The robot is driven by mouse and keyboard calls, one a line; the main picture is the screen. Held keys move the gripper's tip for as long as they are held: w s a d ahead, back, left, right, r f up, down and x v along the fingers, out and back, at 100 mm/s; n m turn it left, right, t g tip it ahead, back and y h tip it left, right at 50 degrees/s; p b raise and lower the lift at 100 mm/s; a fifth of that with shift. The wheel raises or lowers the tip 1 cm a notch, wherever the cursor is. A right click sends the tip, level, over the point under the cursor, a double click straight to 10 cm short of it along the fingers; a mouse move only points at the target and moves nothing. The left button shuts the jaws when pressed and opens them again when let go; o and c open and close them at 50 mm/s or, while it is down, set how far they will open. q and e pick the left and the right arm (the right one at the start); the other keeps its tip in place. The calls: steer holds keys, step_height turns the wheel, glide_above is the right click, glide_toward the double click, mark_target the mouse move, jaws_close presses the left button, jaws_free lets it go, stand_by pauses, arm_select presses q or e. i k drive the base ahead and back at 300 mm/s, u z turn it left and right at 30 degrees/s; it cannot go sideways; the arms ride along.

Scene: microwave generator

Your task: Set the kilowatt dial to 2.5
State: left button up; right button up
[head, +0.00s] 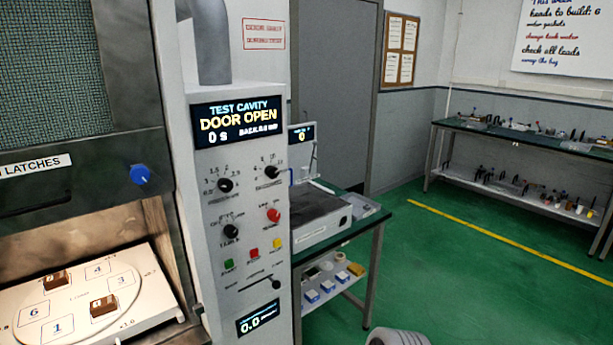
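The control panel (212,265) stands upright left of centre in the head view. Its upper left black dial (225,185) has a scale that appears to include 1.5, 2 and 2.5, so it looks like the kilowatt dial. Its caption and pointer are too small to read surely. Another black dial (271,172) sits to its upper right, and a third dial (231,231) sits below. The display (238,122) reads TEST CAVITY, DOOR OPEN, 0 s. A lower display (258,318) reads 0.0.
A red knob (273,215), green, red and yellow buttons (253,253) and a slider lever (275,284) share the panel. The open cavity with a numbered tray (80,290) is at left. A side bench (367,225) stands right of the panel. Green floor (470,270) is open beyond.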

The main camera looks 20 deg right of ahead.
mark_target(225, 185)
steer(key=z, duration=0.5)
steer(key=i, duration=1.05)
